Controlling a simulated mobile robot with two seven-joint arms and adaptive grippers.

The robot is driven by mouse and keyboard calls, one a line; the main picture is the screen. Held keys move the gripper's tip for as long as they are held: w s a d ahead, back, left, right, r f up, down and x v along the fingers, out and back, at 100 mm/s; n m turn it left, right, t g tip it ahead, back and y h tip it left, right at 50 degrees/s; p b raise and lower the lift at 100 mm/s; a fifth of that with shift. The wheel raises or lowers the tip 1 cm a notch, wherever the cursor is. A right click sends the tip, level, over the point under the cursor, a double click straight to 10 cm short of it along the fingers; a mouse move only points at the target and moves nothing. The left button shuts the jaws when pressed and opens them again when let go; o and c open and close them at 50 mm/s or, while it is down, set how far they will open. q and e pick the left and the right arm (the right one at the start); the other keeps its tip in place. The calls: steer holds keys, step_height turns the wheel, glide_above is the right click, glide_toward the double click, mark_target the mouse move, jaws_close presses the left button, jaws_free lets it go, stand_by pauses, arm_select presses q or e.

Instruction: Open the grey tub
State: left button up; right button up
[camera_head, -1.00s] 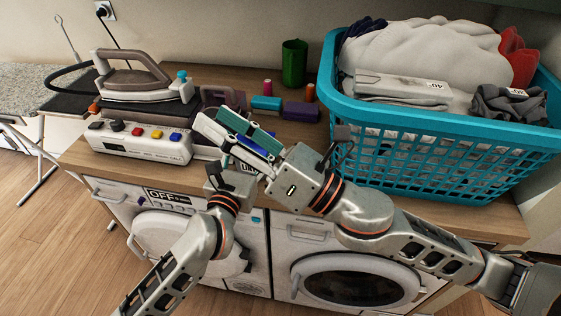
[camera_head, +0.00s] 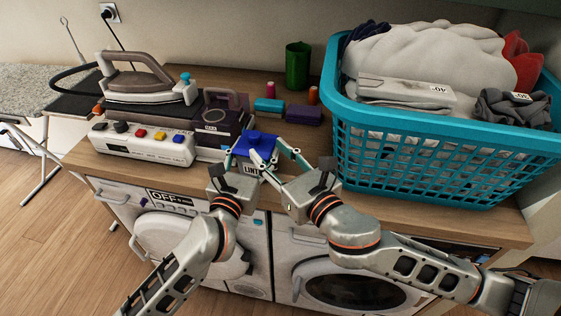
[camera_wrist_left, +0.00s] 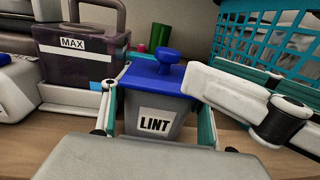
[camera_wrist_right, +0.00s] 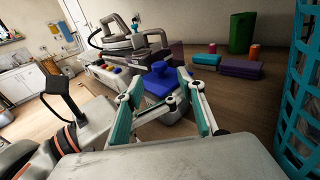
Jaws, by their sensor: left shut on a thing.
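The grey tub (camera_wrist_left: 155,122) with a "LINT" label stands on the wooden counter. Its blue lid (camera_head: 257,146) with a round knob (camera_wrist_left: 168,54) is on top. My left gripper (camera_wrist_left: 160,100) has one finger on each side of the tub body and is shut on it. My right gripper (camera_wrist_right: 157,82) is open, its fingers spread towards the lid from the right. The lid shows between these fingers in the right wrist view (camera_wrist_right: 160,92). I cannot tell whether a right finger touches the lid.
A dark "MAX" container (camera_wrist_left: 80,55) stands just left of the tub, with the iron (camera_head: 145,82) beyond it. A turquoise laundry basket (camera_head: 440,150) is close on the right.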

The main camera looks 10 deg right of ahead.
mark_target(255, 133)
steer(key=x, duration=0.7)
steer(key=shift+w+a, duration=0.15)
steer(key=shift+w, duration=0.05)
jaws_close()
steer(key=shift+r, duration=0.15)
steer(key=shift+r, duration=1)
steer(key=shift+r, duration=2)
arm_select(q)
steer(key=o, duration=1.7)
